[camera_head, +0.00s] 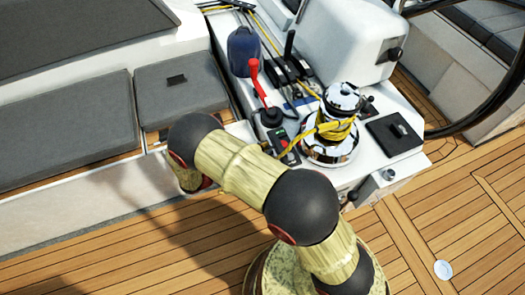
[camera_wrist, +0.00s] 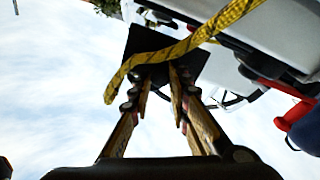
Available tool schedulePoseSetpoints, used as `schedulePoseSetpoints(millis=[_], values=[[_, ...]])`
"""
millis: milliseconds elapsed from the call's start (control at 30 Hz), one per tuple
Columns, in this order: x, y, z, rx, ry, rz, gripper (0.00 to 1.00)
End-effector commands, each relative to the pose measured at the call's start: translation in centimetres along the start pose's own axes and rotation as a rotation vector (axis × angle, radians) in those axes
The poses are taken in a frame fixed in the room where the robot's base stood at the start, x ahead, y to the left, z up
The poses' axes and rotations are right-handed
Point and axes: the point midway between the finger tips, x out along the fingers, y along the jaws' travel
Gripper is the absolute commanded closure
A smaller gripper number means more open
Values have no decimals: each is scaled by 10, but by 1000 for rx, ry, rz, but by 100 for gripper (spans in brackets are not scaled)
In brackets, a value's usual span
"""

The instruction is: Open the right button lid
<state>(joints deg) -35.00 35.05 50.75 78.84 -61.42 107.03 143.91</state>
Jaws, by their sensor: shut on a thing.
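In the wrist view my gripper (camera_wrist: 160,79) points at a flat black piece (camera_wrist: 185,68), and its fingers close in at that piece's near edge. I cannot tell for sure that this piece is the right button lid. A yellow rope (camera_wrist: 160,56) crosses just in front of the fingertips. In the head view my fingers are hidden behind my arm. A small black button panel (camera_head: 284,146) with red and green marks lies between the red-handled lever and the winch; its lids are too small to make out.
The chrome winch (camera_head: 330,148) carries yellow rope turns (camera_head: 334,128). The red lever (camera_head: 257,80) and blue bag (camera_head: 243,51) stand behind the button panel. A black hatch (camera_head: 394,134) lies to the right. The teak deck (camera_head: 440,225) is open on the right.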

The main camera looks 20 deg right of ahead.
Motion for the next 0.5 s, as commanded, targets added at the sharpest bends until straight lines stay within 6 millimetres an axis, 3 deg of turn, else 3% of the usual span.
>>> schedulePoseSetpoints(millis=[67, 100, 400, 500], values=[[-1, -1, 0, 2, -2, -3, 100], [-1, -1, 0, 2, -2, -3, 80], [0, 0, 0, 0, -1, -1, 63], [0, 0, 0, 0, -1, -1, 63]])
